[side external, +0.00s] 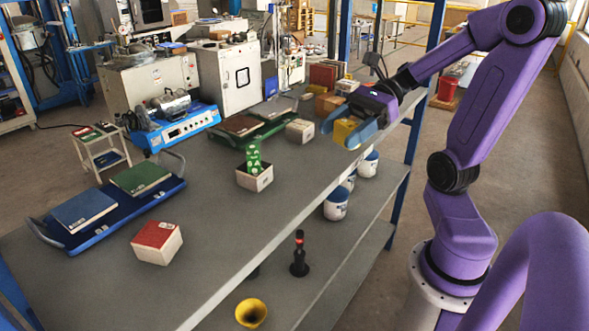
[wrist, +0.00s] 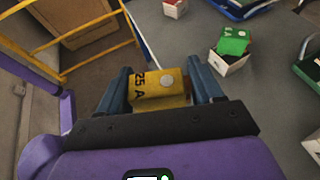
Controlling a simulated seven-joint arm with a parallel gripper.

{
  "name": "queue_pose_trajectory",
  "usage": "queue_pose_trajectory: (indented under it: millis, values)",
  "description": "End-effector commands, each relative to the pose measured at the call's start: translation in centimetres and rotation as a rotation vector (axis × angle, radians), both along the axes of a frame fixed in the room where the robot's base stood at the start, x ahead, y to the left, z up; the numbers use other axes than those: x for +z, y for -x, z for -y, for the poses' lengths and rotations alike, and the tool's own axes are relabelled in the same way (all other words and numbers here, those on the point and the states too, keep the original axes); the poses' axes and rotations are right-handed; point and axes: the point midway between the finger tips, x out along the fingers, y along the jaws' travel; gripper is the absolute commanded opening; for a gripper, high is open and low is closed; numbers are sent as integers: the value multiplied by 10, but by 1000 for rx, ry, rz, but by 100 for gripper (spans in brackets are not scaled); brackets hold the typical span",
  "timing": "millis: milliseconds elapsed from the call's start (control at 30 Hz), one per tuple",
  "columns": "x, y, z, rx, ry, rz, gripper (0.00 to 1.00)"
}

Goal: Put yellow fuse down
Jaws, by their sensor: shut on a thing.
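The yellow fuse (side external: 345,133) is between the blue fingers of my gripper (side external: 347,127), near the right edge of the grey table (side external: 225,230). The wrist view shows the fuse (wrist: 160,87) with "25 A" on its side and a pale round spot. Both fingers (wrist: 160,72) close on it from left and right. It appears held above the surface; its height and underside cannot be told.
A red-topped box (side external: 157,242) sits nearer the front. A white-sided block (side external: 300,130) and several boxes (side external: 323,74) are near my gripper. The middle front tabletop is clear.

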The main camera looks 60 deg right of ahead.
Motion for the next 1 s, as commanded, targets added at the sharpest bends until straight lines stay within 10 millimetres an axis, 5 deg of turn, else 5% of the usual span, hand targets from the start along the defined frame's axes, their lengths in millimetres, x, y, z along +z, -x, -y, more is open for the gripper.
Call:
queue_pose_trajectory:
  millis: [533,1000]
  values:
    - [-6,-26,8,-49,-1,-2,34]
    - [-34,-88,15,-45,-2,-4,34]
